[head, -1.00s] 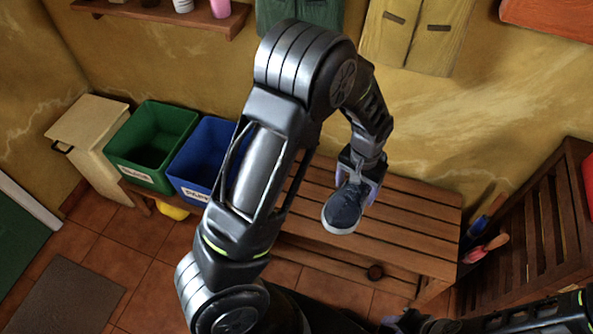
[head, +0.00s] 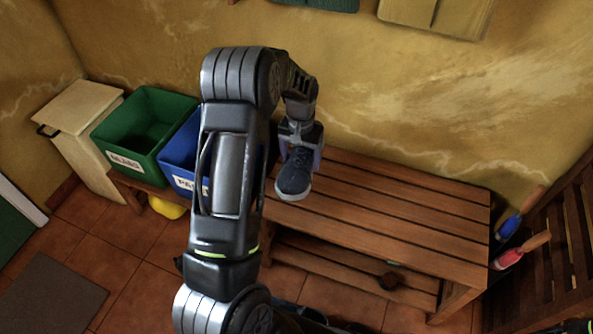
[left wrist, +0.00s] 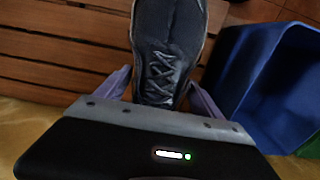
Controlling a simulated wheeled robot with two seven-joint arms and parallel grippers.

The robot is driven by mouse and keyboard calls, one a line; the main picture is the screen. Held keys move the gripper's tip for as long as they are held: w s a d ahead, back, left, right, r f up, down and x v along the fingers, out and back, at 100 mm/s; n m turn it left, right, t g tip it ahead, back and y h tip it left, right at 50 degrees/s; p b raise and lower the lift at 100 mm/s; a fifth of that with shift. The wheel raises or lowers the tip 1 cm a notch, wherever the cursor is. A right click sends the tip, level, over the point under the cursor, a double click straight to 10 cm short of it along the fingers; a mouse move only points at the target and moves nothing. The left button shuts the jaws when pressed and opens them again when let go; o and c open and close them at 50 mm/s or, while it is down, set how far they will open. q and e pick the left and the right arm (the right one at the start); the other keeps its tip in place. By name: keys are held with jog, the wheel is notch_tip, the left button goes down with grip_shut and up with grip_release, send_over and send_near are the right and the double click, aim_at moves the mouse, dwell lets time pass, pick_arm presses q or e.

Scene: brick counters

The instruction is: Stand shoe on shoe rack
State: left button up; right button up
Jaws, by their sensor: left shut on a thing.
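A dark blue-grey shoe (head: 294,175) with a pale sole is held in my left gripper (head: 301,148), toe toward the camera. In the left wrist view the laced shoe (left wrist: 163,45) sits between the two purple fingers of my left gripper (left wrist: 155,88), which is shut on it. The slatted wooden shoe rack (head: 400,212) stands against the wall, with a lower slatted shelf (head: 340,268). The shoe is over the left end of its top; I cannot tell whether it touches the slats. My right gripper is not in view.
A blue bin (head: 178,155) and a green bin (head: 150,112) stand left of the rack, beside a cream cabinet (head: 85,115). The right part of the rack top is clear.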

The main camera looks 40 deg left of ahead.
pick_arm(q)
jog(key=shift+a+f, duration=0.35)
jog(key=shift+a, duration=0.25)
jog(key=shift+s+a+r, duration=0.1)
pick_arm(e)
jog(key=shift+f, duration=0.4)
